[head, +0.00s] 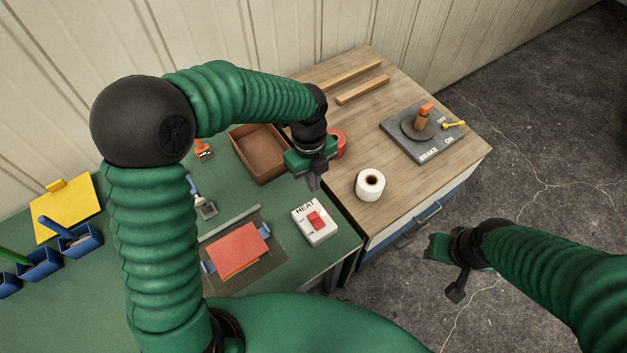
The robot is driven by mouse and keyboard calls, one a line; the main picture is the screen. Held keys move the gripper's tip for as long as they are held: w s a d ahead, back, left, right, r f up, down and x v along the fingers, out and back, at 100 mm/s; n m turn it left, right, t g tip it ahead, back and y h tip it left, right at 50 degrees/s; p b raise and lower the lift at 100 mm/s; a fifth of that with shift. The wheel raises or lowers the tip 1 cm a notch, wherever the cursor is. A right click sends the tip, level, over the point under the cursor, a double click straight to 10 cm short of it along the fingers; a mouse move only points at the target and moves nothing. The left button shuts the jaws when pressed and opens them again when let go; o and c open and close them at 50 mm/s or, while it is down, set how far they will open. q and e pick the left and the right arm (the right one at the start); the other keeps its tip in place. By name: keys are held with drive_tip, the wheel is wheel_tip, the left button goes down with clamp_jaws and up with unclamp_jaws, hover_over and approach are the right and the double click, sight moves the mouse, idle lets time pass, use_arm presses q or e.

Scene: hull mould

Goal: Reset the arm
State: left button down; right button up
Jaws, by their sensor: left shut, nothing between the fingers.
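My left gripper (314,181) is shut and empty. It points down over the right part of the green bench (180,318), near the brown open box (254,160) and above and behind the white HEAT switch box (315,221). My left arm arches in from the left, bent at a large black elbow joint. My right gripper (446,272) is low at the right, over the floor and clear of the bench. I cannot tell whether its fingers are open or shut.
The wooden cabinet top (385,130) holds a white tape roll (371,185), a red roll (338,144), wooden strips (362,90) and a BRAKE lever plate (431,150). A red sheet (238,250) lies clamped on the bench. Blue bins (42,265) stand left. Concrete floor is open at right.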

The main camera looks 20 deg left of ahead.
idle(0.4)
use_arm(q)
drive_tip(key=s+a+f+n+t+b, duration=0.1)
drive_tip(key=s+a+n, duration=0.3)
drive_tip(key=n, duration=0.9)
drive_tip(key=s+a+f+n+t+b, duration=0.2)
drive_tip(key=s+a+f+n+b, duration=0.2)
drive_tip(key=n, duration=0.9)
drive_tip(key=s, duration=0.2)
drive_tip(key=shift+s+f+y+b, duration=0.2)
drive_tip(key=shift+s+y+b, duration=0.1)
drive_tip(key=shift+s+y, duration=0.1)
